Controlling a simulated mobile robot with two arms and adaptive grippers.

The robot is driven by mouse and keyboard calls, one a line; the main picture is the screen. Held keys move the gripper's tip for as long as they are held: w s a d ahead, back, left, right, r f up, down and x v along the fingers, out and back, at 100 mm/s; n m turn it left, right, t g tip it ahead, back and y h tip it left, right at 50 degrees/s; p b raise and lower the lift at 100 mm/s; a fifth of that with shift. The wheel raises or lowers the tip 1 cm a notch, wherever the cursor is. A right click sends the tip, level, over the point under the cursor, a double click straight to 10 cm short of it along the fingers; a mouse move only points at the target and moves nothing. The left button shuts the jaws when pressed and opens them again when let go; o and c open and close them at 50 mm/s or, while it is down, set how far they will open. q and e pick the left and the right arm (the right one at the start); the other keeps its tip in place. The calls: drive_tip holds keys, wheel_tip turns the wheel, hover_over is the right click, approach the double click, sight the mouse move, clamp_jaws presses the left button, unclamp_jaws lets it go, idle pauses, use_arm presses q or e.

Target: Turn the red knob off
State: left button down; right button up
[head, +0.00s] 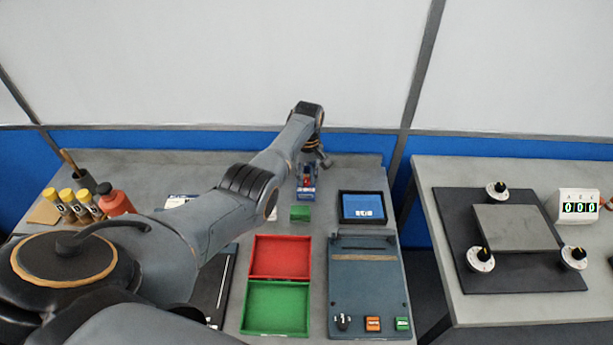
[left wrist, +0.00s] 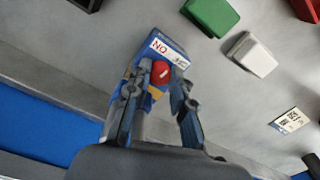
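The red knob (left wrist: 160,72) sits on a small blue box (left wrist: 139,94) with a white ON label (left wrist: 169,52). In the head view the blue box (head: 306,193) stands toward the back of the bench, partly hidden by my left arm. My left gripper (left wrist: 157,80) points at the box, with one finger on each side of the knob. The fingers are apart, and I cannot tell whether they touch the knob. In the head view my left gripper (head: 313,162) is just above and behind the box. My right gripper does not show.
A green block (head: 300,213) stands in front of the box, with a red tray (head: 280,257) and green tray (head: 276,308) nearer. Bottles (head: 116,202) stand at left.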

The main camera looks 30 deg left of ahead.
sight(307, 180)
use_arm(q)
drive_tip(key=shift+m, duration=0.5)
drive_tip(key=m+p, duration=0.1)
drive_tip(key=m, duration=0.1)
drive_tip(key=shift+r+m, duration=0.1)
drive_tip(key=shift+m, duration=0.2)
drive_tip(key=shift+m+p, duration=0.4)
drive_tip(key=shift+m, duration=1.5)
drive_tip(key=c, duration=1.1)
unclamp_jaws()
drive_tip(key=shift+c, duration=0.2)
wheel_tip(307, 180, up, 12)
